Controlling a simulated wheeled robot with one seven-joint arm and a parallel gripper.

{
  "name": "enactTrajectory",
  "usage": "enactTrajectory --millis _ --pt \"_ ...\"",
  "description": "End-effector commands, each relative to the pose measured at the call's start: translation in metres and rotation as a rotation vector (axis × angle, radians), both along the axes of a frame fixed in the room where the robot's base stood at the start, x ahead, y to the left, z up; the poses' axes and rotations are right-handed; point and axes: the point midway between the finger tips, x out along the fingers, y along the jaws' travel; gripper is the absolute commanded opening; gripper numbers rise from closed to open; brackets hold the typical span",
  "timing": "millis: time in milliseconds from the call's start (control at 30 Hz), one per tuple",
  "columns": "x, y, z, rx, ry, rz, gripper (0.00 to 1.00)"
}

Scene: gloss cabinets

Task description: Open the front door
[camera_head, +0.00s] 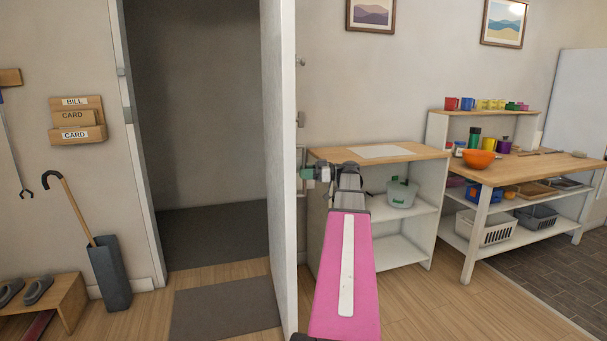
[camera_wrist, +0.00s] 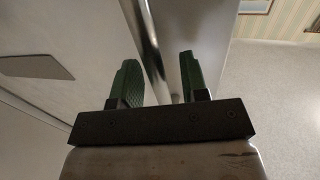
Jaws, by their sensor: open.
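The white front door (camera_head: 280,150) stands swung open, seen nearly edge-on, with the dark doorway to its left. A vertical metal bar handle (camera_head: 302,158) is on the door's right-hand face. My gripper (camera_head: 308,173) is at that handle, reached by my pink arm from below right. In the wrist view my gripper's green fingers (camera_wrist: 158,68) are apart, and the shiny handle bar (camera_wrist: 151,40) runs between them in the picture. I cannot tell whether either finger touches the bar. The door's face (camera_wrist: 195,55) lies behind the fingers.
A wood-topped white shelf unit (camera_head: 385,152) stands close to the door's right side. A grey mat (camera_head: 225,308) lies before the doorway. An umbrella stand (camera_head: 110,275) and low bench (camera_head: 60,300) are at left. A kitchen table (camera_head: 490,172) is farther right.

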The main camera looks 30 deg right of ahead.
Motion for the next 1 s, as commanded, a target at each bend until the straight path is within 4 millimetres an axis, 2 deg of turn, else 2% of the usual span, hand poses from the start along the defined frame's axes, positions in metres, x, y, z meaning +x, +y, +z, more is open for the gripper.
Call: enactTrajectory --millis 300,500,700,1000 --pt "-0.025 -0.051 0.0 0.0 0.0 -0.002 0.41" --pt "-0.039 -0.078 0.0 0.0 0.0 0.0 0.41" --pt "-0.046 -0.089 0.0 0.0 0.0 0.002 0.41" --pt "-0.046 -0.09 0.0 0.0 0.0 0.002 0.41"
